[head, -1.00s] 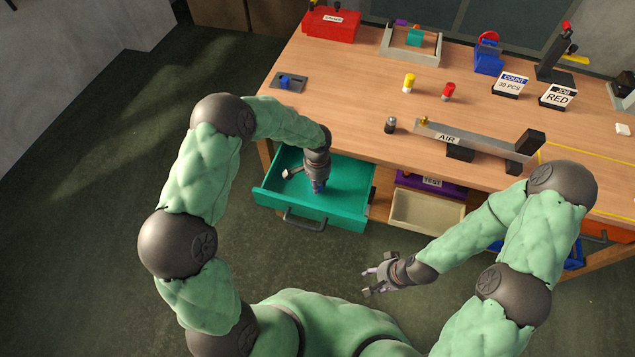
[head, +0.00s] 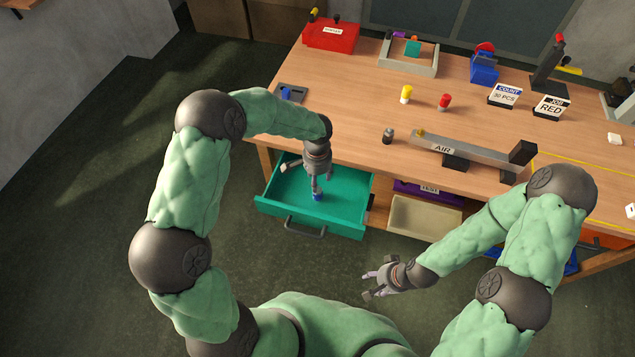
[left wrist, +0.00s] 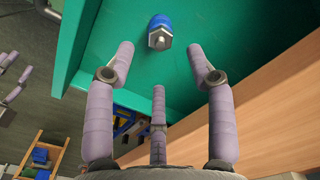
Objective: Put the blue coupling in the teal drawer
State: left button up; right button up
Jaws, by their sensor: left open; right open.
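The teal drawer (head: 270,198) is pulled out from the left front of the workbench. The blue coupling (head: 317,196) lies on the drawer floor, and it also shows in the left wrist view (left wrist: 159,32) with a silver hex end facing the camera. My left gripper (head: 316,184) is above the drawer, its fingers spread and empty. In the left wrist view the left fingers (left wrist: 160,65) stand apart, with the coupling beyond their tips. My right gripper (head: 370,284) is open and empty, in front of the bench and away from the drawer.
A grey plate with a blue part (head: 292,94) is at the bench's left edge. A dark cylinder (head: 388,135) stands near the AIR rail (head: 460,154). A cream bin (head: 425,217) sits right of the drawer. The floor in front is clear.

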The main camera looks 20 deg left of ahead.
pick_arm(q)
notch_tip(320, 180, up, 4)
jog(key=shift+f+p, duration=0.2)
jog(key=shift+p, duration=0.2)
dwell(1.0)
